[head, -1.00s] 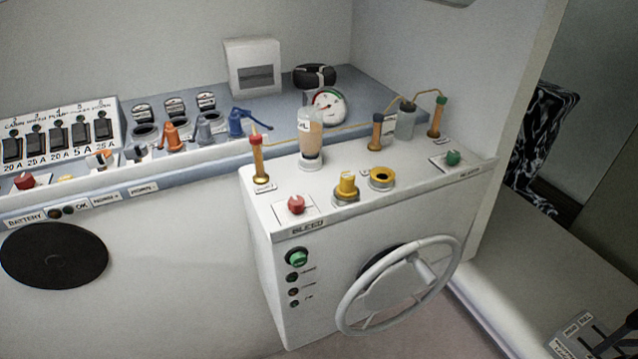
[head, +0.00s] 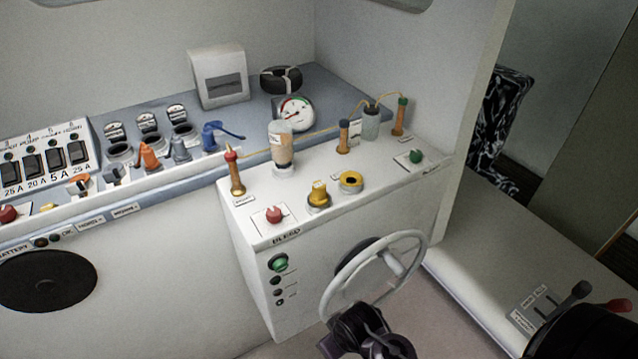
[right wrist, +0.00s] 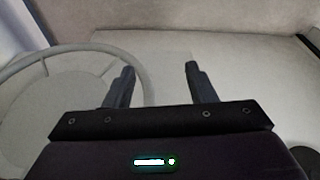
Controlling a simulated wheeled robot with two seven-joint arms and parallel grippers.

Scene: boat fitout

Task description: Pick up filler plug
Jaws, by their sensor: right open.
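A yellow plug (head: 318,195), which looks like the filler plug, stands upright on a grey base on top of the white console. Right beside it is a yellow ring (head: 351,182) with a dark hole. In the right wrist view my right gripper (right wrist: 160,75) is open, with nothing between its fingers. In the head view my dark right gripper parts show at the bottom, in front of and below the steering wheel, well below the plug; the fingertips are hard to make out there. The plug is not in the right wrist view. My left gripper is not in view.
The steering wheel (head: 372,280) juts out from the console front; its rim also shows in the right wrist view (right wrist: 40,62). Around the plug stand a red knob (head: 273,215), a clear bottle (head: 281,145) and brown posts (head: 236,178). A throttle box (head: 533,307) sits lower right.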

